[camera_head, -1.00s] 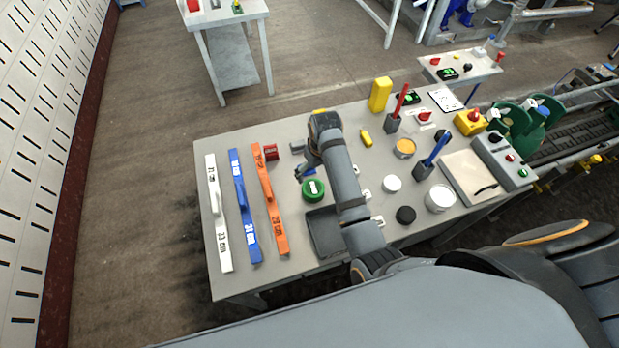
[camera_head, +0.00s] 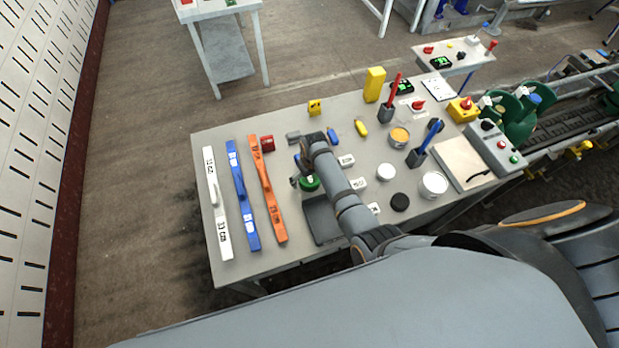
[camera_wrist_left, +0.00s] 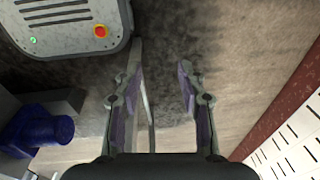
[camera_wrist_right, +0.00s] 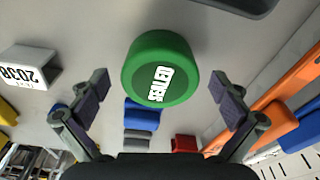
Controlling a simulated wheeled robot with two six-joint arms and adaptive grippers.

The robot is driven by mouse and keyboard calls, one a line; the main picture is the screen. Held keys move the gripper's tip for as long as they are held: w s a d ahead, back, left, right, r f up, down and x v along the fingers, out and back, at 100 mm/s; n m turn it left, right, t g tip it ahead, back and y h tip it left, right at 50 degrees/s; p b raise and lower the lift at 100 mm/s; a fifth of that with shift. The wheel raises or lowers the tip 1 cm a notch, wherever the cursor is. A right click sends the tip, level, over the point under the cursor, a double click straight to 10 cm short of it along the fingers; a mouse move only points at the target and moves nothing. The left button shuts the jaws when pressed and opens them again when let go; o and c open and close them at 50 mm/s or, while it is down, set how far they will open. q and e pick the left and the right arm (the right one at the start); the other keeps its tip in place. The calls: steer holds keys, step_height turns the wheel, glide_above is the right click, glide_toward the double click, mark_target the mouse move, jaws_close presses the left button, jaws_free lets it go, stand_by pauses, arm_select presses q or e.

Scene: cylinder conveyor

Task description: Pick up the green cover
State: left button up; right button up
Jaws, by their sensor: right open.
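The green cover (camera_head: 310,184) is a round, thick green disc on the grey table, partly hidden by my right arm in the head view. In the right wrist view the green cover (camera_wrist_right: 160,70) shows a white label reading "SEALED". My right gripper (camera_head: 300,180) is open and close to the cover. In the right wrist view, its fingertips (camera_wrist_right: 158,85) are spread to either side of the cover, with gaps visible and nothing held. My left gripper (camera_wrist_left: 161,85) is open and empty above the floor, seen only in the left wrist view.
White, blue (camera_head: 242,195) and orange (camera_head: 267,190) bars lie to the left. A dark tray (camera_head: 322,222) lies in front of the cover. A red block (camera_head: 267,143), a blue object (camera_head: 332,137) and white label blocks (camera_head: 346,161) are nearby. A black disc (camera_head: 400,202) lies to the right.

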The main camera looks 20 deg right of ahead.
steer(key=c, duration=1)
arm_select(q)
steer(key=shift+w, duration=0.5)
arm_select(e)
steer(key=shift+r, duration=0.15)
steer(key=shift+r, duration=0.25)
step_height(320, 180, up, 3)
steer(key=shift+d+f, duration=0.1)
steer(key=d+r, duration=0.1)
steer(key=s+d+r, duration=0.1)
steer(key=d+r, duration=0.1)
steer(key=shift+s+r+b, duration=0.35)
steer(key=shift+r+b, duration=0.05)
arm_select(q)
steer(key=shift+s+f+b, duration=0.2)
steer(key=shift+f+b, duration=0.95)
steer(key=shift+f, duration=0.4)
arm_select(e)
steer(key=shift+s+d+r, duration=0.8)
steer(key=shift+d+r, duration=0.15)
steer(key=shift+d, duration=0.6)
steer(key=shift+s+d+r, duration=0.85)
steer(key=shift+d+r, duration=0.15)
steer(key=shift+d, duration=0.5)
steer(key=shift+s+d+r, duration=0.8)
steer(key=shift+d+r, duration=0.15)
steer(key=shift+d, duration=0.6)
